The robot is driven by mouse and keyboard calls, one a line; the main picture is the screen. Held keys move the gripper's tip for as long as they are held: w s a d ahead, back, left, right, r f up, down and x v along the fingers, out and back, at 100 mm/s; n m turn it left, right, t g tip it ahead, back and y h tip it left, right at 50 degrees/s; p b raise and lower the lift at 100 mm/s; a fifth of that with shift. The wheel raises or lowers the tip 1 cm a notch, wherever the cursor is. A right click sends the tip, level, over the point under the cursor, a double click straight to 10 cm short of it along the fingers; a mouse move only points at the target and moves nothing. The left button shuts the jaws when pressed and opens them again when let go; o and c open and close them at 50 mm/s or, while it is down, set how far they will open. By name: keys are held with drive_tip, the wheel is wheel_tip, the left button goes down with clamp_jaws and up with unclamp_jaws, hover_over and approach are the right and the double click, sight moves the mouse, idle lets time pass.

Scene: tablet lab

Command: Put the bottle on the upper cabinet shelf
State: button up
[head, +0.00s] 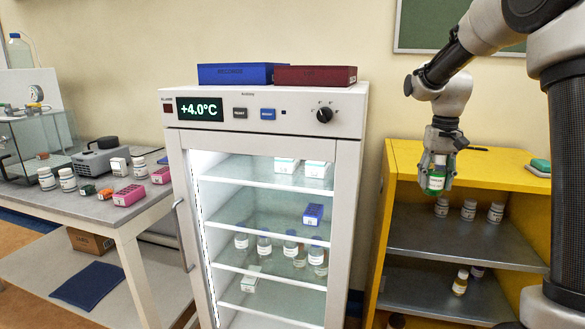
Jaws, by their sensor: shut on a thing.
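My gripper (437,180) is shut on a green bottle (436,182) with a pale label. It holds the bottle upright in front of the yellow cabinet (402,163), near the height of its top edge. The cabinet is open at the front. Its upper shelf (465,238) is grey and holds several small white-labelled bottles (468,210) towards the back. The held bottle overlaps the view of this shelf's left part. I cannot tell its exact distance from the shelf. The lower shelf (440,298) holds an amber bottle (460,284).
A white glass-door refrigerator (350,150) stands left of the cabinet, with blue (235,74) and dark red (315,76) boxes on top. A lab bench (85,208) with bottles and racks is at the left. The upper shelf's front strip looks clear.

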drive_tip(key=s+a+f+n, duration=0.1)
drive_tip(key=a+f, duration=0.3)
drive_tip(key=f, duration=0.8)
drive_tip(key=s+a+f+n, duration=0.1)
drive_tip(key=a+f, duration=0.3)
drive_tip(key=f, duration=0.8)
drive_tip(key=shift+s+a+f, duration=0.15)
drive_tip(key=shift+a, duration=0.25)
